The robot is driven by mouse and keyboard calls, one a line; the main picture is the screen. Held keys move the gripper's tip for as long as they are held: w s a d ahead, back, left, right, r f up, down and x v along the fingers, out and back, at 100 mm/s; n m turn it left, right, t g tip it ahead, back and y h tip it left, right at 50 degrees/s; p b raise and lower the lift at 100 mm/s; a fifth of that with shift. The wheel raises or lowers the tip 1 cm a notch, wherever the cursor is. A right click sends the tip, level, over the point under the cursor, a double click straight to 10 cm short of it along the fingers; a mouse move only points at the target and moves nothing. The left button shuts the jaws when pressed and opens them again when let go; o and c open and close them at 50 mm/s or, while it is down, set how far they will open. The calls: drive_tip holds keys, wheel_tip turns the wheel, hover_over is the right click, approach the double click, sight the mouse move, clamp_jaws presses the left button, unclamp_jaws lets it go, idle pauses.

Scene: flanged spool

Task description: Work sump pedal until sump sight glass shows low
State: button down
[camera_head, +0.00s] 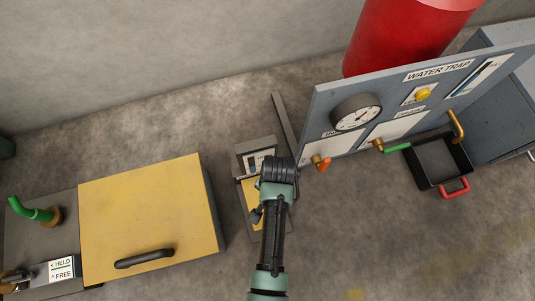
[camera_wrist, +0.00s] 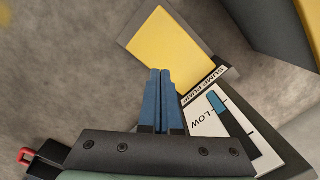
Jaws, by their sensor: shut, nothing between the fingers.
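The sump pump unit (camera_head: 255,145) stands on the floor in the head view, partly behind my arm. Its yellow pedal (camera_wrist: 168,38) shows in the wrist view, and a strip of it shows in the head view (camera_head: 247,190). The sump sight glass (camera_wrist: 216,101) is on a white plate marked LOW, with blue in it; I cannot tell exactly how the blue level stands to the LOW mark. My gripper (camera_wrist: 160,72) is shut and empty, its blue fingertips overlapping the pedal's near edge in the wrist view. I cannot tell whether they touch. The head view hides the fingertips.
A yellow-topped cabinet (camera_head: 145,215) with a black handle stands left. A grey WATER TRAP panel (camera_head: 320,105) with a gauge (camera_head: 357,112) and valves is right, a black tray (camera_head: 430,175) with red handle below it. A red cylinder (camera_head: 400,35) is behind. Floor in front is clear.

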drive_tip(key=shift+s+a+f+g, duration=0.15)
drive_tip(key=shift+s+f, duration=0.15)
drive_tip(key=shift+f, duration=0.2)
drive_tip(key=shift+s+d+f+g, duration=0.15)
drive_tip(key=shift+s+f, duration=0.1)
drive_tip(key=shift+f, duration=0.2)
drive_tip(key=shift+a, duration=0.1)
drive_tip(key=f+b, duration=0.2)
drive_tip(key=b, duration=0.1)
drive_tip(key=f+b, duration=0.2)
drive_tip(key=b, duration=0.1)
drive_tip(key=f+b, duration=0.2)
drive_tip(key=f, duration=0.1)
drive_tip(key=shift+s+a+b, duration=0.2)
drive_tip(key=shift+s+b, duration=0.05)
drive_tip(key=shift+b, duration=0.15)
